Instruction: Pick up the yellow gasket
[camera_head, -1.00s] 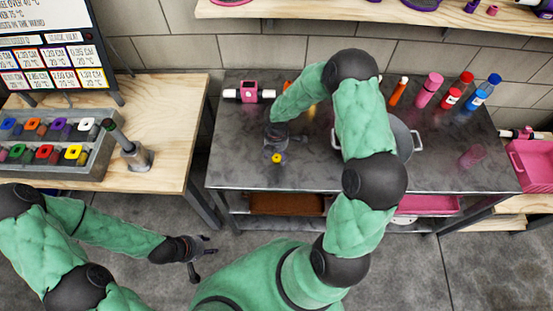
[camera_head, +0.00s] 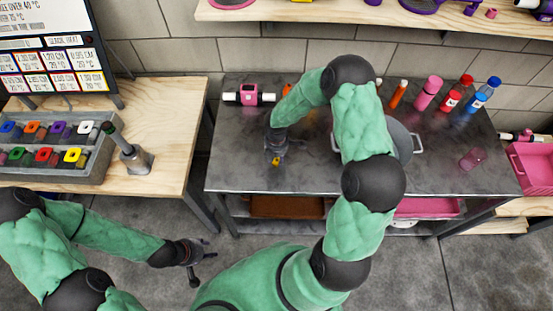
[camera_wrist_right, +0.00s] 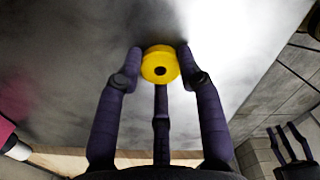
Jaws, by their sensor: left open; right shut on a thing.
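The yellow gasket (camera_wrist_right: 160,64) is a small thick ring with a dark centre hole. In the right wrist view it sits between the fingertips of my right gripper (camera_wrist_right: 160,70), which is shut on it. In the head view the yellow gasket (camera_head: 276,161) shows just below my right gripper (camera_head: 276,152), over the front left part of the dark metal table (camera_head: 235,175). I cannot tell whether the gasket still touches the tabletop. My left gripper (camera_head: 203,262) is open and empty, low over the floor in front of the tables.
A pot (camera_head: 402,140) stands behind my right arm. Several bottles, including a red one (camera_head: 457,92), stand at the back right. A pink and white device (camera_head: 249,95) is at the back left. A grey tray of coloured parts (camera_head: 95,172) is on the wooden table.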

